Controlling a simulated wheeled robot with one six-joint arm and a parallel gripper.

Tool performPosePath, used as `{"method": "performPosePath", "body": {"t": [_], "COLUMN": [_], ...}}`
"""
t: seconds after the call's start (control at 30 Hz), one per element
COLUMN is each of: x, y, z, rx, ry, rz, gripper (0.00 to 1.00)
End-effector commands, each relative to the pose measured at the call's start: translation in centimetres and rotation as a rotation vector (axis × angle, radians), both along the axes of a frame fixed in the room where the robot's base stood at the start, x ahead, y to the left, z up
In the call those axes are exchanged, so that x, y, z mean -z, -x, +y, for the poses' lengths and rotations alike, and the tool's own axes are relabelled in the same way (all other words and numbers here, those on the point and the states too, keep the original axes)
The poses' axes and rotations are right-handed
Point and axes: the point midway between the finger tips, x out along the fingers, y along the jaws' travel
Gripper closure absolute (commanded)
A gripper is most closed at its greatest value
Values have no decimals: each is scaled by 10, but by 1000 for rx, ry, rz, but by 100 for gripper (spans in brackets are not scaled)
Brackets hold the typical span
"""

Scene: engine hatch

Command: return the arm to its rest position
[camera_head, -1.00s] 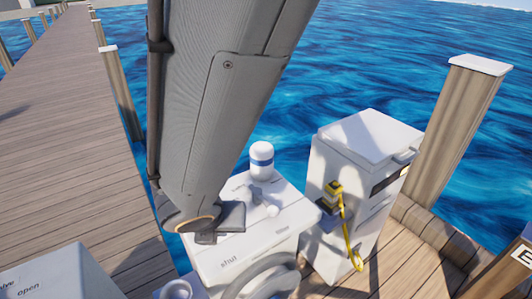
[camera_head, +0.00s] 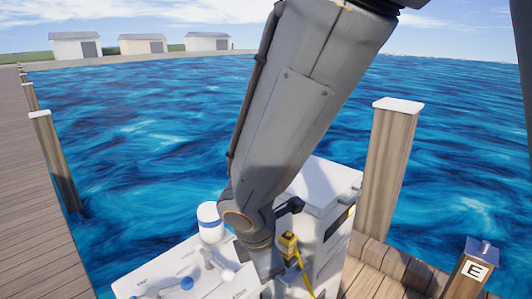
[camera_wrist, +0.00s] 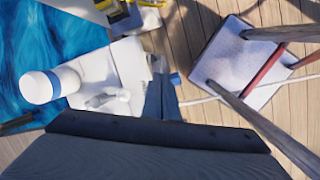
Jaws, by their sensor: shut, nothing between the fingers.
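My arm reaches down from the top of the head view, bent at a joint low in the middle, over the white housing (camera_head: 150,270). In the wrist view my gripper (camera_wrist: 158,68) shows as narrow blue-grey fingers beyond a wide dark edge. The fingers are shut and empty. They point toward the white housing and planks, and I cannot tell the height between. In the head view the fingers cannot be made out clearly.
On the housing stand a white canister with a blue band (camera_head: 210,222) and a white valve handle (camera_head: 217,264). Beside it is a white cabinet (camera_head: 325,185) with a yellow nozzle (camera_head: 289,246). A wooden post (camera_head: 386,165) stands right; open water lies behind.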

Motion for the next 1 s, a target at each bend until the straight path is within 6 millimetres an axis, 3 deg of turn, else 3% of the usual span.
{"method": "performPosePath", "body": {"t": [0.03,0.2,0.4,0.5,0.7,1.0], "x": [-2,-5,-9,-11,-14,-14], "y": [-5,-6,3,9,15,16], "z": [-24,-87,-150,-173,-195,-198], "rx": [163,701,1320,1574,1867,1912], "ry": [-35,-154,-287,-344,-411,-422], "rz": [7,23,29,28,27,28], "gripper": [100,100,100,100,100,100]}}
